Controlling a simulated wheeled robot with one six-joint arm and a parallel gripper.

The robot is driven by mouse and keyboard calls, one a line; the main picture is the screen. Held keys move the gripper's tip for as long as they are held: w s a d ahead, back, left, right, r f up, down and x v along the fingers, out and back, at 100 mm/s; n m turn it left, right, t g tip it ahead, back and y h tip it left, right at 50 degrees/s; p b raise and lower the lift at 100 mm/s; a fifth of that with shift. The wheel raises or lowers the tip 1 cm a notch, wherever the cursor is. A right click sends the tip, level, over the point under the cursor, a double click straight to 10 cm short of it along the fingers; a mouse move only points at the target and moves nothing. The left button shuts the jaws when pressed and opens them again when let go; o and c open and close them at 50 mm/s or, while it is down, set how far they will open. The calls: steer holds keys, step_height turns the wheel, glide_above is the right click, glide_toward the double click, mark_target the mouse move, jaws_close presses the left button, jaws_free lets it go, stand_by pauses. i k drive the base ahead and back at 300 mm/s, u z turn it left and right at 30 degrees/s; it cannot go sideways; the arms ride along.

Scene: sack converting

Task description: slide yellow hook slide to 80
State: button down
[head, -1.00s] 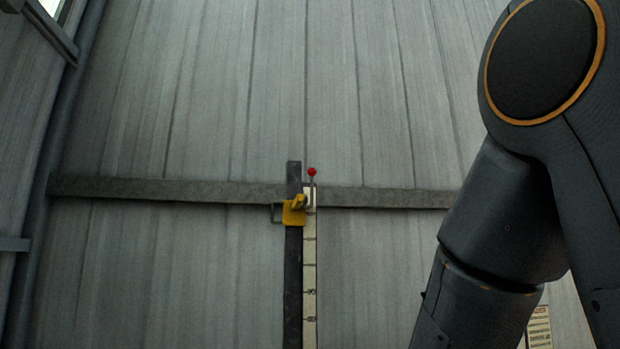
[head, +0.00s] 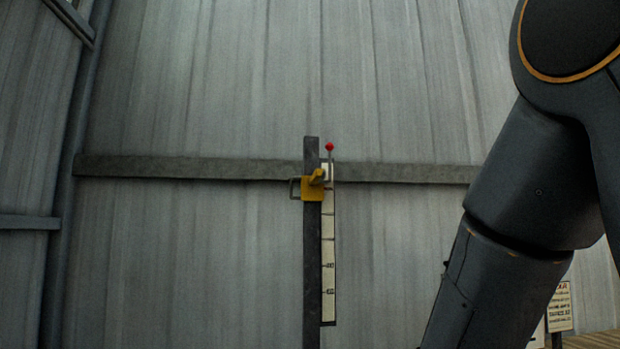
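The yellow hook slide (head: 311,190) sits near the top of a dark upright rail (head: 312,260) on the far wall. A small grey handle loop sticks out at its left side. A pale scale strip (head: 328,285) with dark marks runs down the rail's right side; its numbers are too small to read surely. A red ball on a thin rod (head: 329,147) stands just above the slide, to its right. My arm fills the right side of the head view, apart from the slide in the picture. My gripper is outside the frame.
A grey horizontal beam (head: 180,167) crosses the corrugated wall behind the rail. A pipe-like post (head: 65,200) stands at the left. A sign with printed text (head: 560,306) stands at the lower right. The space left of the rail looks clear.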

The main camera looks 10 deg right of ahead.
mark_target(311, 190)
steer(key=k, duration=0.65)
steer(key=u, duration=0.4)
steer(key=i, duration=2)
steer(key=z, duration=0.4)
